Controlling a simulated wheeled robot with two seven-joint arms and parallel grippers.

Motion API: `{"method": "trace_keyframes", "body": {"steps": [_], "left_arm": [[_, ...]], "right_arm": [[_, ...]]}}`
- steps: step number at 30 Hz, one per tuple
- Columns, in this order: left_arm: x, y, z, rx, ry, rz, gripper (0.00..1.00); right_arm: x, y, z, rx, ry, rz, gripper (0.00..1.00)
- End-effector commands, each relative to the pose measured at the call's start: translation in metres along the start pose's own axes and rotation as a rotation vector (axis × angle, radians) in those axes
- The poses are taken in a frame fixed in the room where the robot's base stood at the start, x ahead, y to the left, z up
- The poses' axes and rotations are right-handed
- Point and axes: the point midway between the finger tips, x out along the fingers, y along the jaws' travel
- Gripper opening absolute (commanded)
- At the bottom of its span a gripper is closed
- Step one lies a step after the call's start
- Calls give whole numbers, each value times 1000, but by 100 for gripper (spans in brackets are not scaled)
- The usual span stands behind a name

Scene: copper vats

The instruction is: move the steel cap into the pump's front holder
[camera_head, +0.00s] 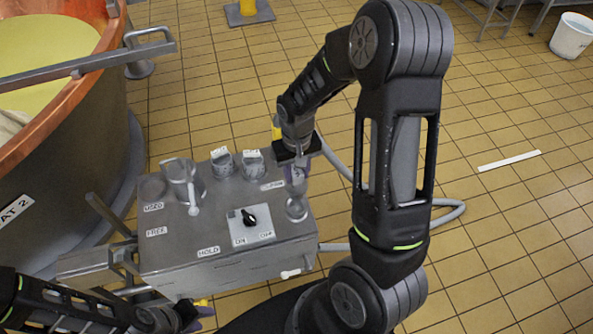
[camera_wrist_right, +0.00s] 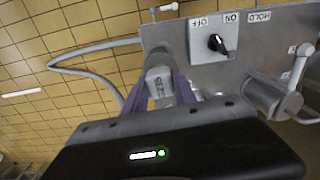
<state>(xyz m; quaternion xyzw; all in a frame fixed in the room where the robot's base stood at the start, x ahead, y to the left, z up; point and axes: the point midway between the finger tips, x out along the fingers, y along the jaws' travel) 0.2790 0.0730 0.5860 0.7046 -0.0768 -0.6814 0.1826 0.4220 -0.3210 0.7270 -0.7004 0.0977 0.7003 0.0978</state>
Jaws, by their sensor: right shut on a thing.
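The pump (camera_head: 225,265) is a grey steel box with a knob and labels on top. My right gripper (camera_head: 296,172) is above its right edge. In the right wrist view its purple fingers (camera_wrist_right: 158,92) are shut on a pale grey piece with partly readable lettering, apparently the steel cap (camera_wrist_right: 159,82). A round steel fitting (camera_head: 296,209) is just below the gripper at the pump's right edge; I cannot tell whether the cap touches it. My left gripper (camera_head: 197,309) is low at the pump's front, mostly hidden, its opening unclear.
Two labelled grey pieces (camera_head: 222,162) (camera_head: 252,163) stand at the pump's back edge. A steel cylinder with a handle (camera_head: 182,180) stands at the left. A hose (camera_head: 455,212) runs behind my right arm. A copper vat (camera_head: 75,125) is at the left; tiled floor is open at right.

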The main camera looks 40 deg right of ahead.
Motion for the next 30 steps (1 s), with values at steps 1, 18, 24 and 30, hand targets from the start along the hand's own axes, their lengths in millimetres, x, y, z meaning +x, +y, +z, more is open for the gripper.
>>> {"method": "trace_keyframes", "body": {"steps": [1, 18, 24, 30], "left_arm": [[5, -2, 0, 0, 1, 0, 36], [30, -12, 0, 0, 2, 0, 36], [29, -12, 0, 0, 2, 0, 36], [30, -12, 0, 0, 2, 0, 36]], "right_arm": [[6, 0, 0, 0, 1, 0, 0], [42, 0, 0, 0, 1, 0, 0], [41, 0, 0, 0, 1, 0, 0], [42, 0, 0, 0, 1, 0, 0]]}}
